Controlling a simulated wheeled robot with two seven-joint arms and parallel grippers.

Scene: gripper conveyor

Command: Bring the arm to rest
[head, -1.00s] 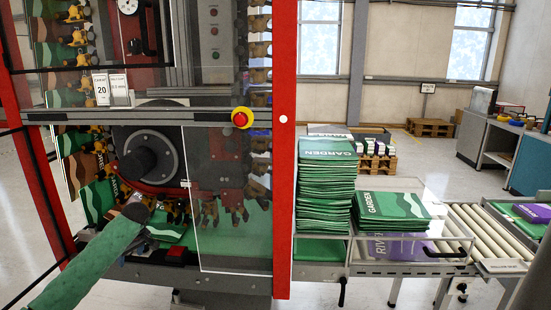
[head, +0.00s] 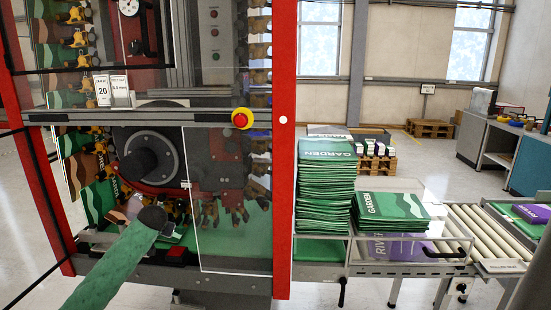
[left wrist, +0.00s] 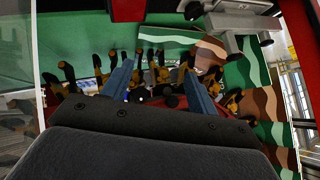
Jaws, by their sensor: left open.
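My left arm, in a green sleeve, comes in from the lower left in the head view and its dark end is at the lower opening of the red-framed machine (head: 285,150). The fingers are hidden there. In the left wrist view my left gripper (left wrist: 156,75) shows two blue fingers spread apart with nothing held between them. Beyond them are several yellow-and-black conveyor grippers (left wrist: 68,73) and green and brown wavy-patterned sheets (left wrist: 272,103). My right gripper is in neither view.
A red emergency button (head: 241,119) sits on the machine's crossbar, above a clear guard panel (head: 232,250). Right of the frame stand a tall stack of green GARDEN magazines (head: 326,190), a shorter one (head: 391,211) and a roller conveyor (head: 485,230). Pallets and a counter stand behind.

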